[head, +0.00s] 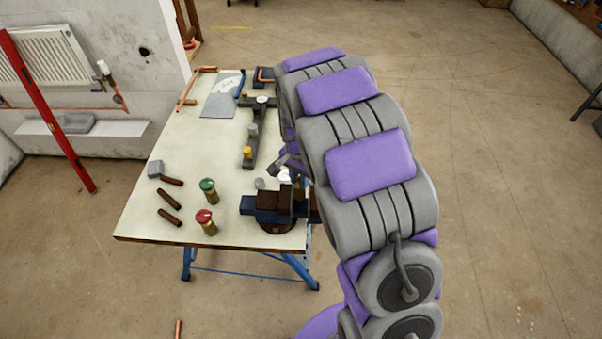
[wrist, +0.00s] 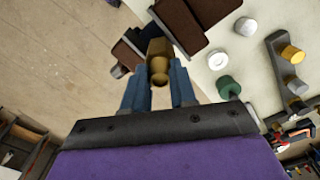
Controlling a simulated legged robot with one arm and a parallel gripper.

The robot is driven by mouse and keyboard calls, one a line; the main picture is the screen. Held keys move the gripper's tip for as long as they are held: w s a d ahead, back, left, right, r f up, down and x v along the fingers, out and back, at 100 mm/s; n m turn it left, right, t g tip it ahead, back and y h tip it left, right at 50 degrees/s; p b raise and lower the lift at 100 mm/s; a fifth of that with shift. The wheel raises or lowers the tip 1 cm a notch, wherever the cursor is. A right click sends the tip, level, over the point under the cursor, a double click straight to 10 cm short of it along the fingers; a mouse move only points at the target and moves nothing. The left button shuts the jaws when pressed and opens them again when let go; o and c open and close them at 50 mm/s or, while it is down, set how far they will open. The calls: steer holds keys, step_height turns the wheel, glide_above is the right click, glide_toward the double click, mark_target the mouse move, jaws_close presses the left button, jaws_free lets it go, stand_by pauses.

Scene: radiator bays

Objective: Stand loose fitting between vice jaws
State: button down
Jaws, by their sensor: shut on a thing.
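A brass fitting (wrist: 160,62) shows in the wrist view between the blue fingers of my gripper (wrist: 160,88), which is shut on it. The vice has brown jaws (wrist: 184,28) just beyond the fitting in that view. The fitting overlaps the near end of the jaws in the picture; I cannot tell whether it touches them or how high it is. In the head view the vice (head: 262,205), dark blue with brown jaws, stands at the table's front right corner. My arm hides most of my gripper there.
A dark rack (head: 248,152) with fittings stands behind the vice. The table's front middle has bare room.

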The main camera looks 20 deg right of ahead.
steer(key=shift+s+a+f, duration=0.1)
steer(key=shift+a+f, duration=0.05)
steer(key=shift+f, duration=0.5)
steer(key=shift+d+f+b, duration=0.2)
steer(key=shift+d+f, duration=0.05)
steer(key=shift+f, duration=0.45)
steer(key=shift+d+f+b, duration=0.2)
steer(key=shift+f, duration=0.5)
steer(key=shift+a+f, duration=0.1)
steer(key=shift+f, duration=0.15)
steer(key=shift+a, duration=0.2)
steer(key=c, duration=0.8)
jaws_free()
steer(key=shift+d, duration=0.15)
step_height(320, 180, up, 17)
steer(key=shift+r+p, duration=0.15)
steer(key=shift+p, duration=0.4)
